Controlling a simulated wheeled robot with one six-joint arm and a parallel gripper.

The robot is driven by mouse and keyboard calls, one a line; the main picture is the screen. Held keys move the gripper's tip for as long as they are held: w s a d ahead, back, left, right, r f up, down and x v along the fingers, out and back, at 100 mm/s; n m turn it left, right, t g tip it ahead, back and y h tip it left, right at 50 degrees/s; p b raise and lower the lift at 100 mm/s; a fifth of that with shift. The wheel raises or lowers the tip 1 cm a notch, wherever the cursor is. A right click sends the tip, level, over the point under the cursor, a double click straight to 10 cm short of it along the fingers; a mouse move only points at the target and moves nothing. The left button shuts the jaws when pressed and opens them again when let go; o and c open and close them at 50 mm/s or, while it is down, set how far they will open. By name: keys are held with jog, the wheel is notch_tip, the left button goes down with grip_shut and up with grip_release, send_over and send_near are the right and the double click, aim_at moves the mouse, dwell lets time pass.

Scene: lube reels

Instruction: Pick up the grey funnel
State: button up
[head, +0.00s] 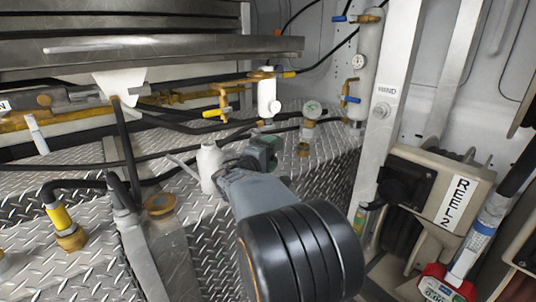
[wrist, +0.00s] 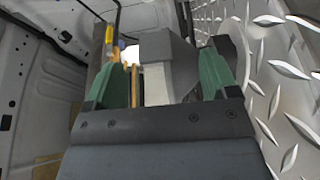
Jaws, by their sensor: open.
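No grey funnel can be made out for certain. A pale grey upright piece (head: 209,168) with a narrowed top stands on the diamond plate, just left of my gripper in the head view; it may be the funnel. My gripper (head: 262,150) reaches away over the plate, its fingertips small and partly hidden by my wrist. In the wrist view my gripper (wrist: 165,85) has its two green fingers apart. A dark grey angular shape (wrist: 168,50) and a paler piece (wrist: 156,86) show between them; I cannot tell whether they are the funnel, or touched.
Diamond plate (wrist: 285,95) lies close on the right in the wrist view. A steel shelf (head: 150,50) overhangs the back left. Black hoses cross the plate. A brass-and-yellow fitting (head: 64,225) stands at left. A post (head: 385,120) and the REEL 2 box (head: 440,195) stand at right.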

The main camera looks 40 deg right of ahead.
aim_at(278, 146)
jog(key=shift+x, duration=2.55)
jog(key=shift+r, duration=0.1)
jog(key=shift+c, duration=0.2)
jog(key=c, duration=1)
jog(key=shift+r, duration=0.1)
